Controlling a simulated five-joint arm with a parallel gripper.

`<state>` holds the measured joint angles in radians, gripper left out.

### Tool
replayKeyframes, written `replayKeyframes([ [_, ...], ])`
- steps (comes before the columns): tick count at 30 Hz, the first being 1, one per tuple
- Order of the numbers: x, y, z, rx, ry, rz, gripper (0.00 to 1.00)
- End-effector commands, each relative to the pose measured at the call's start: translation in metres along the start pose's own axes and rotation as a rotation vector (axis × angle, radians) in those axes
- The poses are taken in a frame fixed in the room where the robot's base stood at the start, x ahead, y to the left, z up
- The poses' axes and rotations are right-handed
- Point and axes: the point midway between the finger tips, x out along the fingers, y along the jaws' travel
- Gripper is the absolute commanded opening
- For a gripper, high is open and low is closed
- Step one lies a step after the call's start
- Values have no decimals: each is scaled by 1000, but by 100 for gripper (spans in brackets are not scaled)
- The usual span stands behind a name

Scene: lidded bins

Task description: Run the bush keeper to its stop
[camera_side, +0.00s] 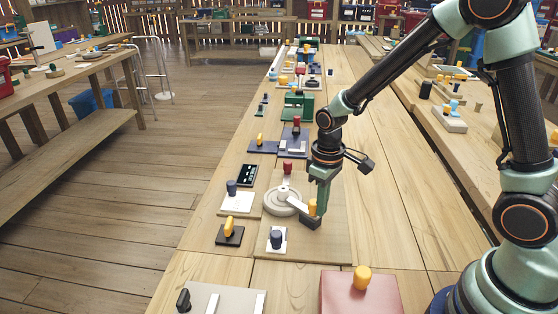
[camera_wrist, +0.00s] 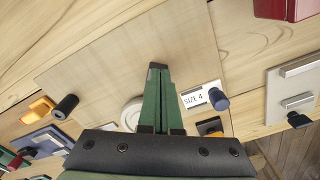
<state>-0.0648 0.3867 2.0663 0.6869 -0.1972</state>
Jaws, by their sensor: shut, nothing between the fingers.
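A pale round piece with a flat arm (camera_side: 284,201) lies on a thin tan board (camera_side: 330,243); I take it to be the bush keeper, though no label confirms it. Its arm points toward my gripper, and a yellow peg (camera_side: 312,206) stands near that end. My gripper (camera_side: 311,222) is shut and empty, pointing down low beside the peg; I cannot tell whether they touch. In the wrist view, the shut green fingers (camera_wrist: 158,68) hide most of the pale round piece (camera_wrist: 131,113). The yellow peg is hidden there.
A dark-blue knob (camera_side: 277,237) stands on a white plate, whose tag (camera_wrist: 195,99) reads "SIZE 4" in the wrist view. A red knob (camera_side: 287,167) stands behind the round piece. A pink block (camera_side: 350,292) with a yellow knob is in front. Bare board lies right of my gripper.

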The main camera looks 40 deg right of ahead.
Motion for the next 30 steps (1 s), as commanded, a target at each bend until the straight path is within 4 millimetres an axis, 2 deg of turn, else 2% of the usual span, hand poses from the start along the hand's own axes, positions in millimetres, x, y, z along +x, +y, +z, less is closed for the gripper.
replayKeyframes([
  [17,-2,-2,15,0,0,0,0],
  [30,-33,-2,15,0,1,0,0],
])
